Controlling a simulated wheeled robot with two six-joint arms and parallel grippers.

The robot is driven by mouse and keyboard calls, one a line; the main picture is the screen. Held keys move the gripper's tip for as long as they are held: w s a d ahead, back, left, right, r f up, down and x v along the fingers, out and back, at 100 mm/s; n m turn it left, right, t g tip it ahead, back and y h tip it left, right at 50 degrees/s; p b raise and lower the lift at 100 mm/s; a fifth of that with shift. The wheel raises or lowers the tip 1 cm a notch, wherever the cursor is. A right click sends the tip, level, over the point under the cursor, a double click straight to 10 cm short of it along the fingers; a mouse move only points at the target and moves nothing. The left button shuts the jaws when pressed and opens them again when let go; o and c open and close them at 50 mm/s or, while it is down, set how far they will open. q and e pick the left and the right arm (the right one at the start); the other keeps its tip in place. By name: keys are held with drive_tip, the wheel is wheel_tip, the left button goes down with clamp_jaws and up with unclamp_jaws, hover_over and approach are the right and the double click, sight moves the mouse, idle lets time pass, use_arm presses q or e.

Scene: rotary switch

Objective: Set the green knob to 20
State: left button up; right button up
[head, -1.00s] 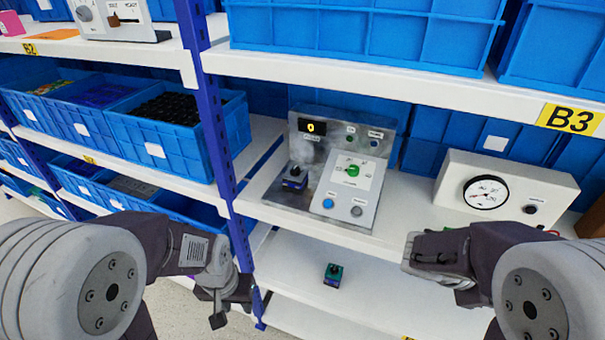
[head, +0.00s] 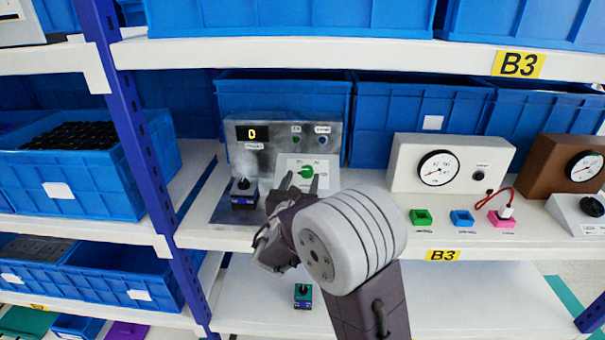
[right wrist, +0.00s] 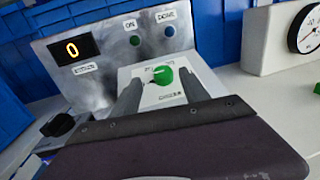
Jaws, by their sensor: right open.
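The green knob (head: 305,172) sits on a white dial plate (head: 325,182) on the front of a grey metal panel. It also shows in the right wrist view (right wrist: 162,76). The panel's small display (right wrist: 73,49) reads 0. My right gripper (head: 301,184) is open in front of the dial plate. In the right wrist view its two fingers (right wrist: 155,92) reach toward the knob, one on each side and a little below it. I cannot tell whether they touch the plate. The dial's numbers are too small to read. My left gripper is out of view.
A black knob on a blue base (head: 243,193) stands left of the dial. A white gauge box (head: 450,163) and small green, blue and pink blocks (head: 461,218) are to the right. A blue rack post (head: 138,150) stands left. Another shelf is above.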

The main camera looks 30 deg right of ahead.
sight(306, 171)
drive_tip(key=x, duration=0.3)
drive_tip(key=shift+d, duration=0.35)
drive_tip(key=shift+a, duration=0.1)
drive_tip(key=shift+c, duration=0.3)
clamp_jaws()
drive_tip(key=shift+m, duration=0.3)
